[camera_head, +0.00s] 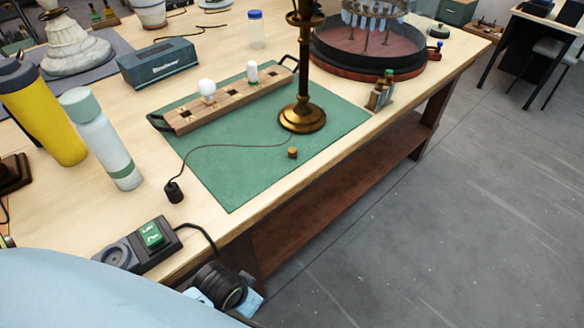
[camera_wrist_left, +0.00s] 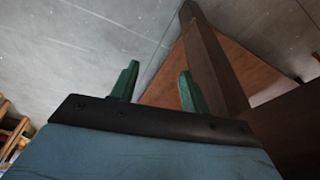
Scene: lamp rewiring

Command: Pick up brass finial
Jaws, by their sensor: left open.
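A small brass piece (camera_head: 292,152), which looks like the brass finial, sits on the green mat (camera_head: 235,185) near its front edge, just in front of the lamp base. The brass lamp (camera_head: 303,115) stands upright on the mat; its top is cut off by the frame. My left gripper (camera_wrist_left: 157,68) shows in the left wrist view with its two green fingers apart and nothing between them. It points past the table's dark leg toward the grey floor, away from the finial. My right gripper is not in view.
A wooden tray (camera_head: 222,108) with bulbs lies behind the lamp. A cord with a plug (camera_head: 173,191) crosses the mat. A socket box (camera_head: 138,246), a white bottle (camera_head: 101,140) and a yellow bottle (camera_head: 42,115) stand left. The mat around the finial is clear.

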